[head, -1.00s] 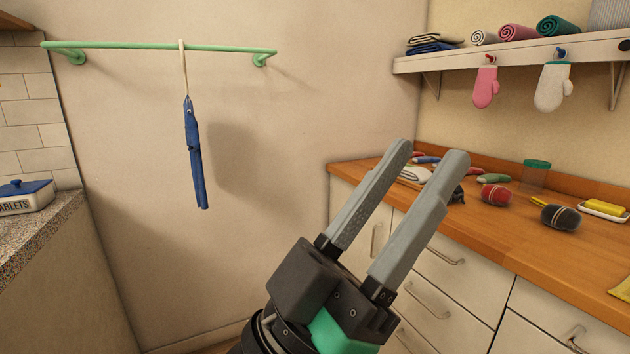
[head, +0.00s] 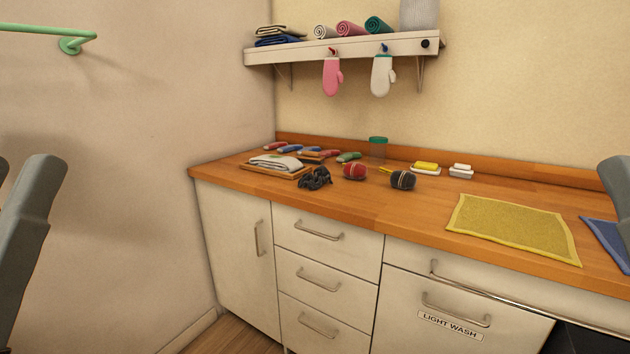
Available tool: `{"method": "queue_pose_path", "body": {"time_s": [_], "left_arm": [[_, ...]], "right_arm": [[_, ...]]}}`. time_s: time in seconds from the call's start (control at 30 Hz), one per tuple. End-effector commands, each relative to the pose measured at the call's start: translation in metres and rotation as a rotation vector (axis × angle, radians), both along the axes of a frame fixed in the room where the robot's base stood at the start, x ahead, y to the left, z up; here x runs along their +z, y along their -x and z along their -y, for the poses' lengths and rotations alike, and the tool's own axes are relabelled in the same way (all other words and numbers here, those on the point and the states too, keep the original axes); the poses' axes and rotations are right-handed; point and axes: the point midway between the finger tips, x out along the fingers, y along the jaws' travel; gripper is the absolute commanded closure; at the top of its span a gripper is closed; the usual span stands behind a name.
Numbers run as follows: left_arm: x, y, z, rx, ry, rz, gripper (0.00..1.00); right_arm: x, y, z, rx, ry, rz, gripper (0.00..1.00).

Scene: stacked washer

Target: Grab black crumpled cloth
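The black crumpled cloth (head: 315,178) lies in a small heap on the wooden counter (head: 340,208), near its front edge. It is just right of a wooden board with a folded white cloth on it. My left gripper (head: 21,166) is at the left edge of the view, its two grey fingers apart with nothing between them. It is well away from the black cloth. At the right edge only part of a grey finger of my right gripper (head: 617,185) shows; the rest is out of view.
A red ball (head: 355,171) and a dark ball (head: 403,180) lie right of the cloth. The board (head: 248,167) is to its left, with several coloured rolled items behind. A yellow mat (head: 515,228) lies farther right. A shelf (head: 350,46) with hanging mitts is above.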

Motion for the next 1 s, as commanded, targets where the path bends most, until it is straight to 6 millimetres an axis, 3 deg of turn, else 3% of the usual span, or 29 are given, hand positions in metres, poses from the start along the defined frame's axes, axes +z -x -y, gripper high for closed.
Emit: {"method": "queue_pose_path", "body": {"time_s": [0.4, 0.7, 1.0], "left_arm": [[-0.0003, 0.0000, 0.0000, 0.000, 0.000, 0.000, 0.56], [-0.0003, 0.0000, 0.0000, 0.000, 0.000, 0.000, 0.03], [0.0024, -0.0044, -0.0011, 0.004, -0.003, -0.014, 0.00]], "right_arm": [[-0.0004, 0.0000, 0.0000, 0.000, 0.000, 0.000, 1.00], [-0.0004, 0.0000, 0.0000, 0.000, 0.000, 0.000, 1.00], [0.0074, -0.0001, 0.0000, 0.000, 0.000, 0.000, 1.00]]}}
